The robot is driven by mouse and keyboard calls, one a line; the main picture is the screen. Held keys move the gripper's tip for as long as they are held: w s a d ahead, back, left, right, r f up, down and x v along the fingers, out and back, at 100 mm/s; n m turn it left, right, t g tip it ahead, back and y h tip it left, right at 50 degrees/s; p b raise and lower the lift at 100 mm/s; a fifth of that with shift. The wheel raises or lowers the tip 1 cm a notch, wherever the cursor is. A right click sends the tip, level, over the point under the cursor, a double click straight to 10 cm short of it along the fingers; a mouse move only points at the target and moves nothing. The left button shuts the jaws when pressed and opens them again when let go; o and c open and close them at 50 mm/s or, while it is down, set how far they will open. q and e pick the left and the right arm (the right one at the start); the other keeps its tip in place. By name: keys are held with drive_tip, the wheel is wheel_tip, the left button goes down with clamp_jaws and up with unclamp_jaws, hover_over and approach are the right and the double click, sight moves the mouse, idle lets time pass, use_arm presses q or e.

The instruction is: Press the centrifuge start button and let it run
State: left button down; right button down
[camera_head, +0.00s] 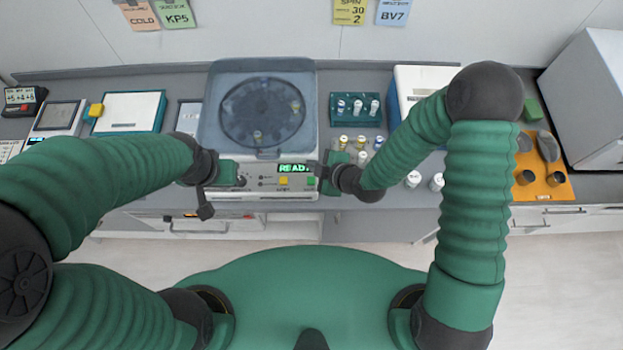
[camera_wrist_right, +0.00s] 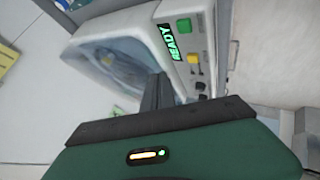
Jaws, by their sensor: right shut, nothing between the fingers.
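The centrifuge (camera_head: 210,140) stands on the counter, its see-through lid (camera_head: 258,78) down over a round rotor with a few tubes. Its front panel has a lit green display (camera_head: 295,168) that reads READY in the right wrist view (camera_wrist_right: 168,42). A yellow button (camera_head: 283,181) and a green button (camera_head: 311,181) sit by it; the wrist view shows the yellow (camera_wrist_right: 192,59) and green (camera_wrist_right: 184,25) too. My right gripper (camera_head: 324,172) is shut and empty at the panel's right end; contact is unclear. Its fingers (camera_wrist_right: 158,85) show together. My left gripper (camera_head: 228,174) is at the panel's left end, its fingers unclear.
A green tube rack (camera_head: 340,119) and several loose tubes stand right of the centrifuge. Other devices and a teal-edged box (camera_head: 130,108) fill the counter's left.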

sight(313, 182)
wheel_tip(313, 182, down, 8)
drive_tip(key=b, duration=0.5)
drive_tip(key=shift+w+d+r+b, duration=0.1)
drive_tip(key=shift+w+r+b, duration=0.05)
drive_tip(key=shift+b, duration=0.2)
drive_tip(key=shift+f, duration=0.2)
idle(1.2)
drive_tip(key=shift+f+b, duration=0.35)
drive_tip(key=shift+b, duration=0.2)
